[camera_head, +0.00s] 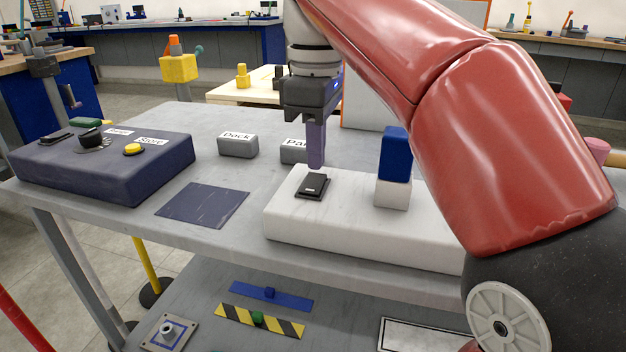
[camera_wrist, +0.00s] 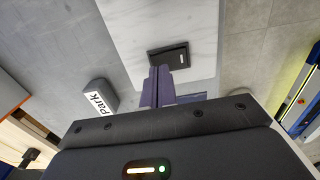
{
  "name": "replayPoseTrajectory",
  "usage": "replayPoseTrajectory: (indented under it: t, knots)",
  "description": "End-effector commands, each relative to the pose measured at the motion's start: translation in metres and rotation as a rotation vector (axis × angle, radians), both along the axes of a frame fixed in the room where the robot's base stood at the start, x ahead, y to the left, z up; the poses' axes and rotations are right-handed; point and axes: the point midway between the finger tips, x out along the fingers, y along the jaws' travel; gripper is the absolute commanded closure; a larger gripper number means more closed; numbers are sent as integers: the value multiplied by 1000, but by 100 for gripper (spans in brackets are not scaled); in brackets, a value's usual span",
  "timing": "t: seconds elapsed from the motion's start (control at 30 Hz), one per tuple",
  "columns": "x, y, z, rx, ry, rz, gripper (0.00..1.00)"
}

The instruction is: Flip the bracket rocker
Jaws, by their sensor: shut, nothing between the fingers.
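A black rocker switch (camera_head: 312,185) sits on the top of a long white block (camera_head: 350,243), near its left end. The rocker also shows in the wrist view (camera_wrist: 168,57), just beyond my fingertips. My gripper (camera_head: 316,164) points straight down with its purple fingers shut and empty. The fingertips are at the far edge of the rocker in the head view; I cannot tell whether they touch it. The fingers also show in the wrist view (camera_wrist: 160,74). Which way the rocker is tipped is hard to tell.
A blue block (camera_head: 395,152) stands on the white block to the right of my gripper. Grey labelled blocks, Dock (camera_head: 238,145) and Park (camera_head: 294,151), stand behind. A dark control box (camera_head: 110,180) with a yellow button fills the table's left. A dark flat plate (camera_head: 203,204) lies between.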

Motion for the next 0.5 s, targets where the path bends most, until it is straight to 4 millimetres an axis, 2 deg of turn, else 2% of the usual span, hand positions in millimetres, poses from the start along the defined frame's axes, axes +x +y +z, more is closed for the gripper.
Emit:
replayPoseTrajectory:
  t: [0.5]
  knots:
    - [0,0,-5,0,0,0,100]
